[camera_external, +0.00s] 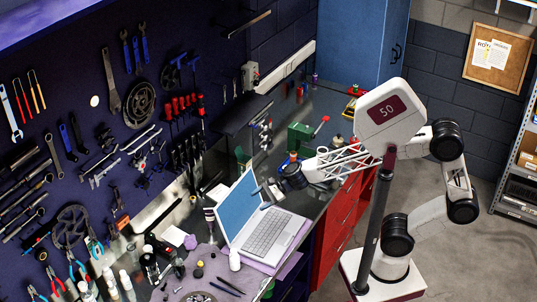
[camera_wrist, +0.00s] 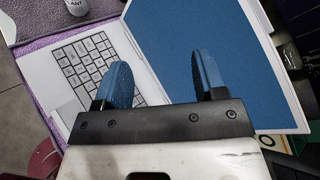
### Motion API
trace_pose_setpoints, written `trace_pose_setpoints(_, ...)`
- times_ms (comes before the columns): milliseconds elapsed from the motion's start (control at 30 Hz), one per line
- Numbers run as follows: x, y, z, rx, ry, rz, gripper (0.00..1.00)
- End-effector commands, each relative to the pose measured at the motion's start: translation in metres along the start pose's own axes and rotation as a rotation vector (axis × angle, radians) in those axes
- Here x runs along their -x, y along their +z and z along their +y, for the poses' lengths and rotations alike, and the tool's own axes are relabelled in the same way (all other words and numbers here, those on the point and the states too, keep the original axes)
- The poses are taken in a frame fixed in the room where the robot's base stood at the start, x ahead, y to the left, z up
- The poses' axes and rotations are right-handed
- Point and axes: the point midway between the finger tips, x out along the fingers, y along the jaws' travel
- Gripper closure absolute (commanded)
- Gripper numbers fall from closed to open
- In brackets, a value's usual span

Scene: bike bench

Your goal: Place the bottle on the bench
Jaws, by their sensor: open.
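My gripper (camera_external: 266,190) is above the open laptop, with its two blue fingers spread and nothing between them in the wrist view (camera_wrist: 160,70). A small white bottle (camera_external: 234,259) stands upright by the laptop's near left corner. What looks like the same bottle, with dark lettering, shows at the top left of the wrist view (camera_wrist: 76,7), partly cut off and well apart from my fingers. Other white bottles (camera_external: 126,280) stand at the bench's left. The dark bench (camera_external: 312,203) runs along the tool wall. I cannot tell which bottle is meant.
The laptop (camera_external: 268,232) lies open on a purple mat (camera_external: 290,258), its screen (camera_external: 238,206) raised near my gripper. Small items crowd the bench's front left. A green box (camera_external: 300,136) stands farther back. Little bare bench shows right of the laptop.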

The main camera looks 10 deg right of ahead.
Motion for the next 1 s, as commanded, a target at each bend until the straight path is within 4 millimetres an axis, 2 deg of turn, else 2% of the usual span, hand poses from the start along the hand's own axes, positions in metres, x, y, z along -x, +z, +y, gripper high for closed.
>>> trace_pose_setpoints(200,-0.044,0.025,0.033,-0.143,0.018,-0.049,0.35)
trace_pose_setpoints(600,-0.11,0.062,0.104,-0.409,0.064,-0.101,0.35)
trace_pose_setpoints(800,-0.128,0.072,0.129,-0.495,0.083,-0.108,0.35)
trace_pose_setpoints(1000,-0.133,0.075,0.136,-0.521,0.087,-0.109,0.35)
